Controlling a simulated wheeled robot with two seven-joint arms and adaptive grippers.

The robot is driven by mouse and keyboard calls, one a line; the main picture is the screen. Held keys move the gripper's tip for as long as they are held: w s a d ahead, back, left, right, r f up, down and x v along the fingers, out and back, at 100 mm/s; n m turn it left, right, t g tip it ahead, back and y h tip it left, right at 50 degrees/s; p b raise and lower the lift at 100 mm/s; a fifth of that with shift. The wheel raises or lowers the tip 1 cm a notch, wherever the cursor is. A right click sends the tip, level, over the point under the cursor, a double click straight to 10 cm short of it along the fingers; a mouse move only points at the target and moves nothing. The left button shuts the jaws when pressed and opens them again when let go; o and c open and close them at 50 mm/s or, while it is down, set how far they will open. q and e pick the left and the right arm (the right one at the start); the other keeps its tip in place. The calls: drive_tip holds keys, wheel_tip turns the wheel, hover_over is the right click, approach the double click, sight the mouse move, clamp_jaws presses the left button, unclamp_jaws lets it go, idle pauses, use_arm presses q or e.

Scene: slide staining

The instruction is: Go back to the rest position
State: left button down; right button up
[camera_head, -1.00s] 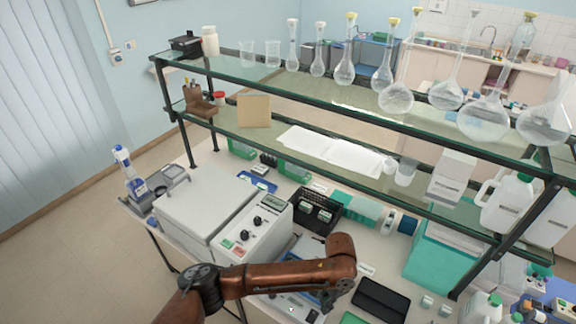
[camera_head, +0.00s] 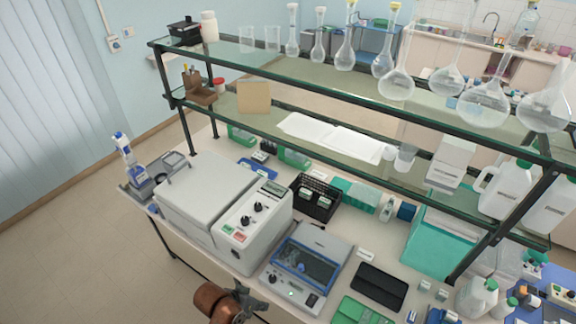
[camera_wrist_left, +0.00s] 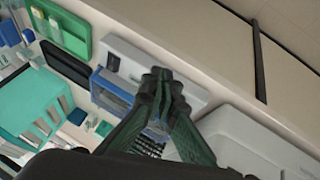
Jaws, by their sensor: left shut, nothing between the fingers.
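My left gripper (camera_head: 250,302) is at the bottom edge of the head view, in front of the bench's near edge. Most of its arm is out of the picture; a copper-brown link shows beside it. In the left wrist view the two dark green fingers (camera_wrist_left: 160,82) are together, with nothing held between them. Behind the fingers in that view is the blue-framed grey device (camera_wrist_left: 115,88). My right gripper is in neither view.
The blue-lidded device (camera_head: 305,262) stands on the bench, right of the large white machine (camera_head: 205,195). A black tablet-like pad (camera_head: 380,286) and a green tray (camera_head: 360,312) lie to its right. A glass shelf rack with flasks (camera_head: 397,82) spans the back. Open floor (camera_head: 90,250) is at left.

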use_arm(q)
drive_tip(key=s+a+f+n+y, duration=0.1)
drive_tip(key=s+a+y, duration=0.1)
drive_tip(key=s+a, duration=0.5)
drive_tip(key=s+a+f+n+y, duration=0.1)
drive_tip(key=s+a+n+y, duration=0.15)
drive_tip(key=a, duration=0.85)
drive_tip(key=s+a+f+n+y, duration=0.1)
drive_tip(key=s+a+y, duration=0.1)
drive_tip(key=s+a, duration=0.55)
wheel_tip(320, 180, down, 37)
drive_tip(key=b, duration=0.9)
drive_tip(key=s+f+g+b, duration=0.1)
drive_tip(key=s+f+b, duration=0.3)
drive_tip(key=s+f, duration=0.5)
drive_tip(key=s+f+m+g+h+b, duration=0.1)
drive_tip(key=s+f+b, duration=0.3)
drive_tip(key=s+f, duration=0.6)
wheel_tip(320, 180, down, 8)
drive_tip(key=shift+s+r, duration=0.2)
drive_tip(key=shift+s, duration=0.05)
drive_tip(key=shift+d, duration=0.1)
